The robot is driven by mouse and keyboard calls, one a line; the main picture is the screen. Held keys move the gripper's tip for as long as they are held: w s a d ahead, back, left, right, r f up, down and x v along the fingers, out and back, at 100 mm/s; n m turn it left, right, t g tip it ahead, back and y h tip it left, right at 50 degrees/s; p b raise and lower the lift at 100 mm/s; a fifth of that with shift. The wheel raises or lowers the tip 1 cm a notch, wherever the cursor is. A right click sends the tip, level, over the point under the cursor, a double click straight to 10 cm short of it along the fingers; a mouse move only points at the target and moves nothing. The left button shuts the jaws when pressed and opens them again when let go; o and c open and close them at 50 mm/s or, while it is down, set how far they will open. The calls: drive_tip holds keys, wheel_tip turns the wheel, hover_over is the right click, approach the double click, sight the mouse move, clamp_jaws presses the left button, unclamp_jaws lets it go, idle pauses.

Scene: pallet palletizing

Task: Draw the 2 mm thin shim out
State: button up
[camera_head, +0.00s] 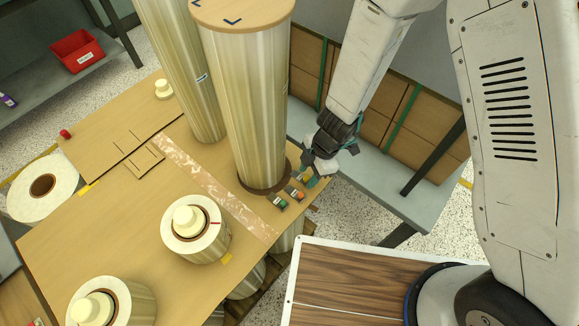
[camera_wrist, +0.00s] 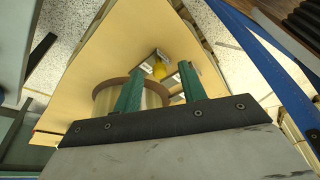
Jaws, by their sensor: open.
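Small shims with coloured ends lie at the foot of a tall film roll (camera_head: 245,105): one has a green end (camera_head: 280,203), one an orange end (camera_head: 297,194). The labels are too small to read, so I cannot tell which is the 2 mm one. My gripper (camera_head: 313,180) is low beside the roll's foot, at the right end of this row. In the wrist view a yellow piece (camera_wrist: 160,71) shows between my open green fingers (camera_wrist: 160,84), with pale labelled pieces on either side. I cannot tell whether the fingers touch it.
A second tall roll (camera_head: 180,70) stands close behind the first. Short rolls (camera_head: 190,245) with cream plugs stand on the wooden sheet (camera_head: 110,228). A translucent strip (camera_head: 200,185) crosses the sheet. A grey bench (camera_head: 390,195) is at the right, near my arm.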

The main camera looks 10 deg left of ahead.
drive_tip(key=shift+r, duration=2.25)
drive_tip(key=shift+s+m, duration=0.3)
drive_tip(key=shift+m, duration=0.6)
drive_tip(key=s+d+r+m+t+h, duration=0.1)
drive_tip(key=s+d+r+m, duration=0.3)
drive_tip(key=d+r+m, duration=0.3)
drive_tip(key=s+d+r+m+t+h, duration=0.1)
drive_tip(key=s+d+r+m, duration=0.3)
drive_tip(key=d+r+m, duration=0.4)
drive_tip(key=s+d+r+m+t+h, duration=0.1)
drive_tip(key=s+d+r+m, duration=0.4)
drive_tip(key=d+r, duration=0.8)
wheel_tip(320, 180, up, 8)
drive_tip(key=shift+d+f+m, duration=0.1)
drive_tip(key=shift+d+m, duration=0.2)
drive_tip(key=shift+m, duration=0.9)
